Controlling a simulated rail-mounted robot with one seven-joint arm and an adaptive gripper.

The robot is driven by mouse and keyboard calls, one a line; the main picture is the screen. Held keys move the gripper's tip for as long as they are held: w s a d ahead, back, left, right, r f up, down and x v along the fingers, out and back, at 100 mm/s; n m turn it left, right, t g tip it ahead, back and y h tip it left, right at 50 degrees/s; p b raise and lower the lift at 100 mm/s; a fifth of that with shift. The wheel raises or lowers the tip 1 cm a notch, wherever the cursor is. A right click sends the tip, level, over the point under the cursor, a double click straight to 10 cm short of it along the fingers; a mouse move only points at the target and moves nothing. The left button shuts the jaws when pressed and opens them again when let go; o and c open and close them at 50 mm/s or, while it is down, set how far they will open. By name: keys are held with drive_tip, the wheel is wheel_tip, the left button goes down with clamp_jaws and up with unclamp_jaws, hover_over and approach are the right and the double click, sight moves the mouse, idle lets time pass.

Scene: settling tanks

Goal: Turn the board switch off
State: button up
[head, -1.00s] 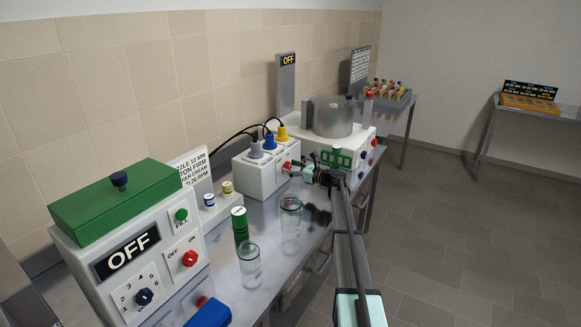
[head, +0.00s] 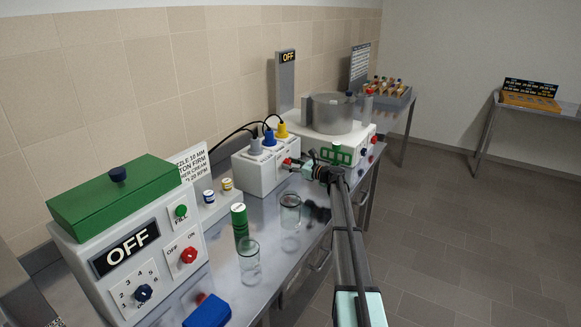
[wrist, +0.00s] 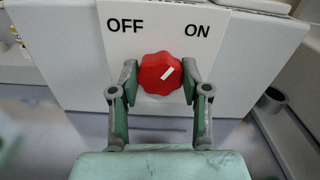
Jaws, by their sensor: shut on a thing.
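The board switch is a red knob (wrist: 161,74) on the front of a white board (head: 262,176) with several plugs in its top. In the wrist view the words OFF and ON stand above the knob, left and right. The knob's white mark slants up to the right, toward ON. My gripper (wrist: 158,84) has one finger on each side of the knob and is shut on it. In the head view my gripper (head: 298,164) reaches the board's front from the right, and the knob (head: 287,162) is partly hidden.
A white machine with a green lid (head: 118,195) and an OFF display is at front left. A metal drum (head: 332,115) stands behind my gripper.

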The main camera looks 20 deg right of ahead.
drive_tip(key=n+b, duration=0.1)
drive_tip(key=b, duration=0.1)
drive_tip(key=n+b, duration=0.1)
drive_tip(key=b, duration=0.1)
drive_tip(key=shift+f+n, duration=0.35)
drive_tip(key=shift+n, duration=0.05)
drive_tip(key=n+b, duration=0.4)
drive_tip(key=b, duration=0.2)
drive_tip(key=shift+a+b, duration=0.1)
drive_tip(key=shift+b, duration=0.2)
drive_tip(key=shift+r+n+b, duration=0.2)
drive_tip(key=shift+n+b, duration=3.1)
drive_tip(key=shift+b, duration=0.3)
drive_tip(key=shift+r, duration=0.1)
drive_tip(key=o, duration=1.1)
drive_tip(key=shift+a, duration=0.1)
drive_tip(key=shift+o, duration=0.2)
drive_tip(key=shift+s, duration=0.1)
